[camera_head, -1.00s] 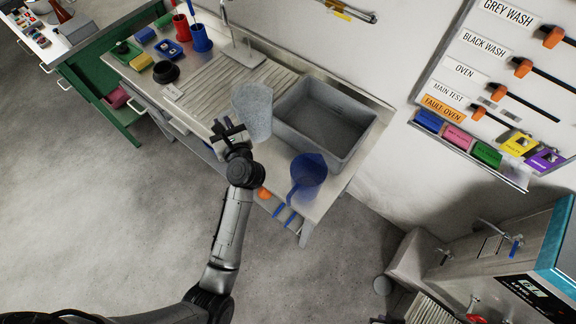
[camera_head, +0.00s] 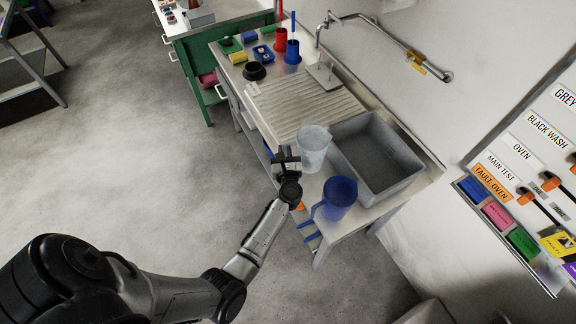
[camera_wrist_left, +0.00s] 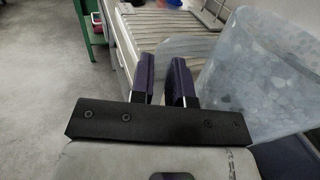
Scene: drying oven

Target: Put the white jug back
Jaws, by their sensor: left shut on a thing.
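The white jug (camera_head: 313,148), pale and translucent, is upright at the sink's left side, by the front end of the ribbed drainboard. I cannot tell whether its base touches the counter. My left gripper (camera_head: 286,157) is at the jug's left side, shut on its handle. In the left wrist view the jug (camera_wrist_left: 265,75) fills the right side, and the dark purple fingers (camera_wrist_left: 164,80) are close together with part of the handle seen behind them. My right gripper is not in view.
A blue jug (camera_head: 339,194) stands on the counter's front right corner, near the white jug. The grey sink (camera_head: 410,182) lies to the right. The ribbed drainboard (camera_head: 300,107) is bare. Red and blue cups (camera_head: 292,52), a black bowl (camera_head: 254,71) and a tap (camera_head: 324,66) are farther back.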

